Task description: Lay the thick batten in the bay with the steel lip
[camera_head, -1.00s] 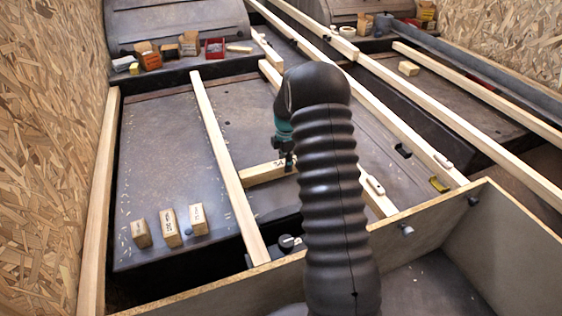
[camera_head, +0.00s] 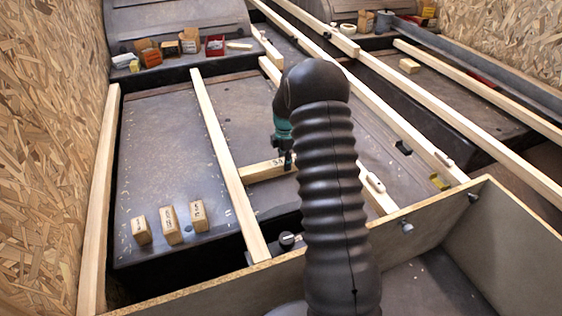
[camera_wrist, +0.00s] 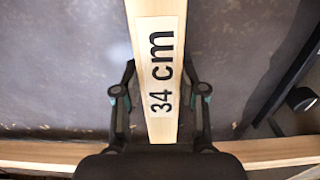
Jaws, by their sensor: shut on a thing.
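A short pale wooden batten (camera_head: 262,172) lies crosswise, with its left end at a long wooden rail (camera_head: 222,148) in the head view. In the wrist view the batten (camera_wrist: 158,30) carries a "34 cm" label and runs up out of the picture. My gripper (camera_head: 288,163) is shut on it near its right end; in the wrist view the fingers (camera_wrist: 160,85) flank the labelled part. I cannot tell whether the batten touches the floor. A grey metal-looking strip (camera_head: 455,62) runs along the right wall; I cannot tell if it is the steel lip.
Several long rails divide the dark floor into bays. Three labelled wooden blocks (camera_head: 170,225) stand at lower left. Small boxes and a red tray (camera_head: 214,45) line the far wheel arch (camera_head: 178,20). A board partition (camera_head: 425,212) stands in front. The left bay's middle is clear.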

